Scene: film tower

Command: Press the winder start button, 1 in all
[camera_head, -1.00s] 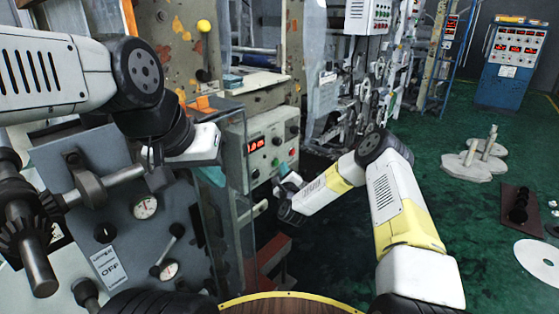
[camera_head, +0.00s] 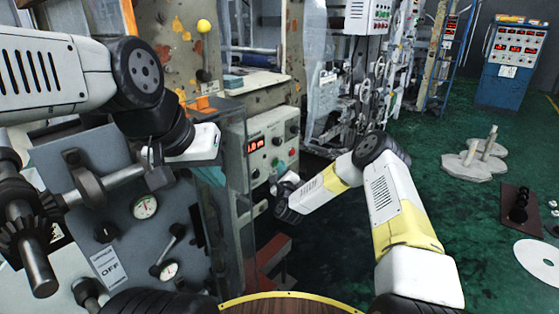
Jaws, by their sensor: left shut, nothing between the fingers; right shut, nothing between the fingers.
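The winder control box (camera_head: 240,148) is a grey-white panel with a lit red display (camera_head: 256,146), dark knobs and small buttons on its face. A small green button (camera_head: 276,162) sits low on this face; I cannot read any label. My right gripper (camera_head: 275,180) is shut and empty, just below and in front of the green button, apart from it as far as I can tell. My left gripper (camera_head: 160,178) is shut and empty, left of the box in front of the grey machine; its fingers are small and partly hidden.
A grey machine panel (camera_head: 110,215) with gauges, shafts and an OFF label fills the left. A clear pane stands between it and the control box. A red step (camera_head: 272,262) is below. A blue console (camera_head: 510,70) stands far right.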

